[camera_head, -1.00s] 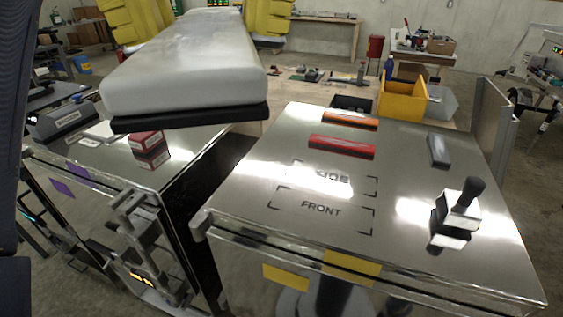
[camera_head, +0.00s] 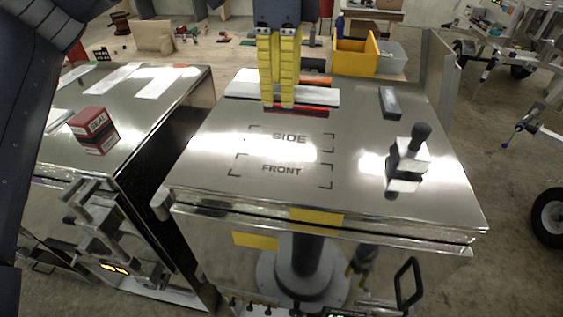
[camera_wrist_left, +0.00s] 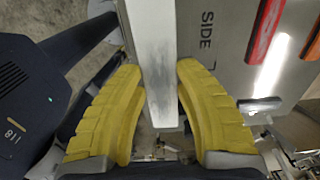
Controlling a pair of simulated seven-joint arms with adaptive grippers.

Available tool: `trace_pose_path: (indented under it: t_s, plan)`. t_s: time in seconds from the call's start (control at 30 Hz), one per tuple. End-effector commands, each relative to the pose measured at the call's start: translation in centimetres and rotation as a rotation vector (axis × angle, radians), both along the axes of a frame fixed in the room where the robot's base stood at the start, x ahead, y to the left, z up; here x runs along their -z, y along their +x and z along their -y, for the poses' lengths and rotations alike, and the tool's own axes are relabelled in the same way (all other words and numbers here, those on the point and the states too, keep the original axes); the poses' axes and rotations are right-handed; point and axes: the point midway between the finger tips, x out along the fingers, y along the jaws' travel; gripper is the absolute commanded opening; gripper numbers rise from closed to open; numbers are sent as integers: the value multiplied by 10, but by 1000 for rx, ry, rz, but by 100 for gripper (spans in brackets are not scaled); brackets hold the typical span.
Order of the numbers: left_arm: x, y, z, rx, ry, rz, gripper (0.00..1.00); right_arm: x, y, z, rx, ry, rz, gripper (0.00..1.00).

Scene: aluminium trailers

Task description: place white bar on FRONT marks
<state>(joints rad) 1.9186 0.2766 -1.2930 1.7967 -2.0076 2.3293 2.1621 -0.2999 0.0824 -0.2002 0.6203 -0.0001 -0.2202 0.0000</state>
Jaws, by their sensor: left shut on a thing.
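The white bar (camera_head: 240,88) shows in the head view behind and to both sides of my left gripper (camera_head: 279,104). In the left wrist view the bar (camera_wrist_left: 150,50) runs between the two yellow fingers of my left gripper (camera_wrist_left: 158,80), which is shut on it. The bar is over the far part of the metal cabinet top; its exact height is hard to tell. The FRONT marks (camera_head: 281,170), black corner brackets with lettering, lie bare near the front edge. The SIDE marks (camera_head: 290,138) lie just behind them. My right gripper is not in view.
A red bar (camera_head: 312,112) and an orange bar (camera_head: 318,81) lie near the white bar. A grey block (camera_head: 390,102) and a black-handled tool (camera_head: 408,160) stand at the right. A red box (camera_head: 95,131) sits on the left cabinet, across a gap.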

Motion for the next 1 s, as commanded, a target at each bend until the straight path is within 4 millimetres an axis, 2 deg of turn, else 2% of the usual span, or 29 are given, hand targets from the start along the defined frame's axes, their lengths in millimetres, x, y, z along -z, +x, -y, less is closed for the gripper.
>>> trace_pose_path:
  t_s: [0.03, 0.3, 0.5, 0.63, 0.87, 1.0]
  plan:
    - [14, 0, 0, 3, 0, -5, 4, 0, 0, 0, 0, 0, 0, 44]
    - [73, -1, 0, 2, 0, -4, 4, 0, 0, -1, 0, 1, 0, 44]
    - [105, -1, 0, 1, 0, -3, 4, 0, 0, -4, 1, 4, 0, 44]
    - [116, 0, 0, 1, -1, -2, 4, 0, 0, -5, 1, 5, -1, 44]
    - [124, 0, 0, 1, -1, -1, 4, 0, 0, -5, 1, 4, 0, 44]
    - [136, -1, 0, 2, 0, -3, 4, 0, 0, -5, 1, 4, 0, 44]
